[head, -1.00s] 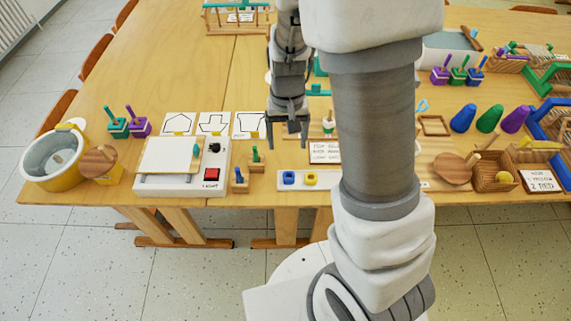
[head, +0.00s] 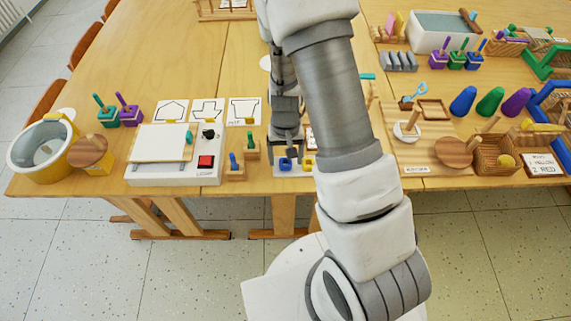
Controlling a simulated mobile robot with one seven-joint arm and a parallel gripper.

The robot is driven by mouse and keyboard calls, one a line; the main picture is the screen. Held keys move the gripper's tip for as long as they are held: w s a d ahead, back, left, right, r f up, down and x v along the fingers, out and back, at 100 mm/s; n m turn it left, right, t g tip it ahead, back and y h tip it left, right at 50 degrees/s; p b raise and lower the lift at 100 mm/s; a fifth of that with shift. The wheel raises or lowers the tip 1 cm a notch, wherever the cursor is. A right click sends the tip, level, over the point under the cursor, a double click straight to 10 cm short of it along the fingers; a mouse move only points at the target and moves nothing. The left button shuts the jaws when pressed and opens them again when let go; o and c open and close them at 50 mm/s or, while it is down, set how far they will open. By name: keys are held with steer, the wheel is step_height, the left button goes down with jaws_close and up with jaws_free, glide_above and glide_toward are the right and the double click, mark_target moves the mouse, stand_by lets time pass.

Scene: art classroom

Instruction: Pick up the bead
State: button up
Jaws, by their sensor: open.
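Nothing is held.
Left of the strip stand small wooden peg blocks (head: 236,170) and a white light box (head: 165,150). Outline cards (head: 207,111) lie behind. My arm hides the table right of the strip. Further right are a round wooden board (head: 454,152) and a basket (head: 493,158).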

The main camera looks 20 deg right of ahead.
steer(key=shift+f, duration=0.6)
jaws_close()
steer(key=shift+r, duration=0.15)
step_height(320, 180, up, 4)
steer(key=shift+r+p, duration=0.2)
steer(key=shift+p, duration=0.3)
steer(key=s+d+r, duration=0.6)
steer(key=d, duration=0.4)
steer(key=shift+r, duration=0.2)
